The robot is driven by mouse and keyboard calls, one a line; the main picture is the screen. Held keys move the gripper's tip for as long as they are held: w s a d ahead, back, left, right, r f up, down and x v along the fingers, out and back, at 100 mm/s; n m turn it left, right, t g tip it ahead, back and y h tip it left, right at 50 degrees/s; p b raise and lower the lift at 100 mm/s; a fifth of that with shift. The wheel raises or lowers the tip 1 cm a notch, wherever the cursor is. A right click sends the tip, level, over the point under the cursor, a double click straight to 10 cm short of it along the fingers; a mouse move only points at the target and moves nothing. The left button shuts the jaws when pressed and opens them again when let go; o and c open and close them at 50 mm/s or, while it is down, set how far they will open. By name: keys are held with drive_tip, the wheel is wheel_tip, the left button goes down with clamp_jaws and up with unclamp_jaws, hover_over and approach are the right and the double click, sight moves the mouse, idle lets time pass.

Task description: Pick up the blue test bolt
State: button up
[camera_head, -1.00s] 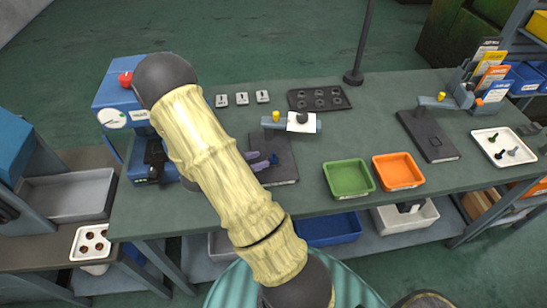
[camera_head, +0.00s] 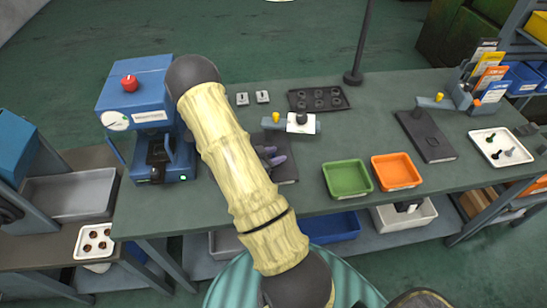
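My gripper (camera_head: 273,155) shows as two purple-grey fingertips past the right side of my arm. They sit over the dark plate of the middle fixture (camera_head: 289,172), with a small gap between them, so the gripper looks open. I cannot make out the blue test bolt; my arm or fingers may hide it. I see no object clearly held between the fingers.
A green bin (camera_head: 348,179) and an orange bin (camera_head: 397,171) stand right of the fixture. A white tray (camera_head: 500,147) holds several bolts at the right. A blue machine (camera_head: 150,115) stands left. A black tray with round recesses (camera_head: 319,99) lies behind.

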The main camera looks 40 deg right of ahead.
drive_tip(key=shift+c, duration=0.2)
idle(0.3)
clamp_jaws()
drive_tip(key=shift+r, duration=0.15)
wheel_tip(320, 180, up, 10)
drive_tip(key=shift+f+b, duration=0.15)
drive_tip(key=shift+b, duration=0.3)
idle(0.5)
